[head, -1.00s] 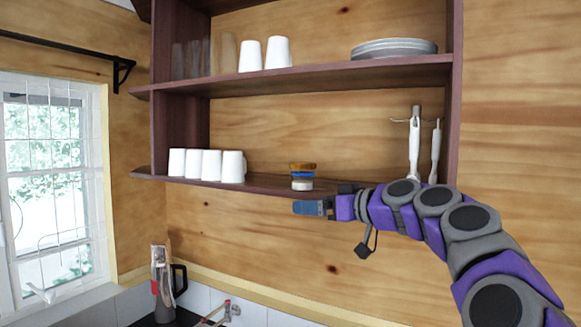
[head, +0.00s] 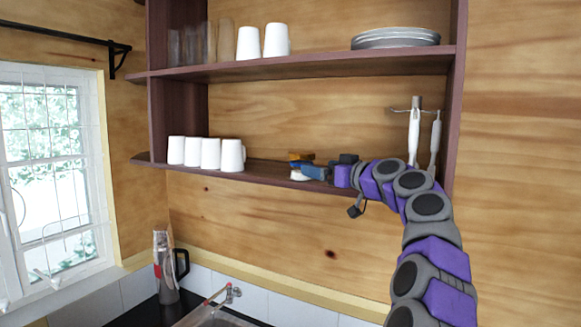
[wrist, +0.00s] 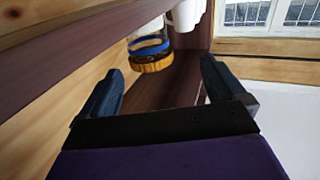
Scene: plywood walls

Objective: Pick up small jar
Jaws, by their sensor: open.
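The small jar (head: 299,175) stands on the lower shelf and has a wooden-coloured lid, a blue band and a pale base. In the head view my gripper (head: 312,171) partly covers it. In the wrist view the jar (wrist: 150,50) shows ahead between and beyond the two fingers, nearer the left finger; the picture is turned over, with the lid lowest. My gripper (wrist: 160,80) is open and empty, its fingers apart on either side. The jar's middle is hidden by my gripper in the head view.
White cups (head: 207,154) stand on the lower shelf (head: 262,174) left of the jar. White utensils (head: 414,135) hang on the right. The upper shelf (head: 300,72) passes above and holds cups, glasses and plates (head: 395,39). A kettle-like flask (head: 165,265) stands below left.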

